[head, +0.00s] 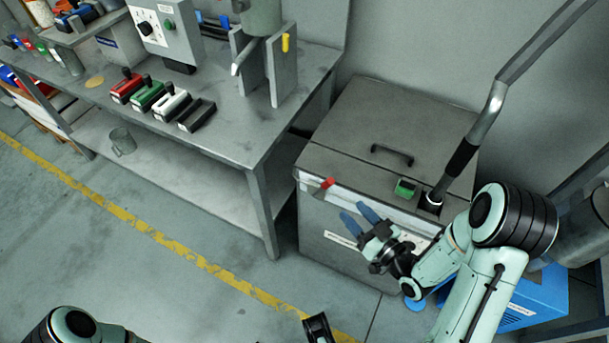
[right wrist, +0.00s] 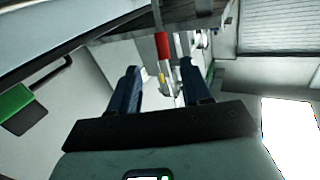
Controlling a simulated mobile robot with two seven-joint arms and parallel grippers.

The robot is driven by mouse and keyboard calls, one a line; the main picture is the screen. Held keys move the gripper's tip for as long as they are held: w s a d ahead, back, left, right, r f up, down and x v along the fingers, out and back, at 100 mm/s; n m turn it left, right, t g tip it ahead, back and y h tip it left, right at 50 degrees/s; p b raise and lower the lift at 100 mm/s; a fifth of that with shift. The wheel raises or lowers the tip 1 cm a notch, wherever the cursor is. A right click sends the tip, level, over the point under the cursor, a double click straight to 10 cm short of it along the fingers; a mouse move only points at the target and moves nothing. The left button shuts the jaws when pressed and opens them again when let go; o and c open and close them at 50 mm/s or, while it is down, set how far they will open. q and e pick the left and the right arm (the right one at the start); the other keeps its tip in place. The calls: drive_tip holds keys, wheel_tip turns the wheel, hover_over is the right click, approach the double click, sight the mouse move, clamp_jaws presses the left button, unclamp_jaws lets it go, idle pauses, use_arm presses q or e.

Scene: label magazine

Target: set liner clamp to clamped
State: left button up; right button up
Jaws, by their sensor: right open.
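A red-tipped lever (head: 327,184), which looks like the liner clamp, sits at the front upper left edge of the grey lidded bin (head: 330,222). A pale liner strip (head: 375,203) runs along that edge. My right gripper (head: 359,214) is open and empty in front of the bin, below and right of the red tip, with a visible gap. In the right wrist view the red grip (right wrist: 162,46) shows beyond and between the two blue fingers (right wrist: 160,72). Whether the clamp is clamped I cannot tell.
The lid carries a black handle (head: 392,155) and a green-topped block (head: 405,188). A grey pipe with a black sleeve (head: 462,157) rises at the bin's right. A workbench (head: 235,130) with several stamps stands left. A blue box (head: 535,300) lies right. Floor in front is clear.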

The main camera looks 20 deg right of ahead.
sight(322, 189)
drive_tip(key=x, duration=0.9)
drive_tip(key=r+x, duration=0.1)
drive_tip(key=x, duration=0.3)
drive_tip(key=shift+w+a, duration=0.15)
drive_tip(key=shift+w, duration=0.1)
clamp_jaws()
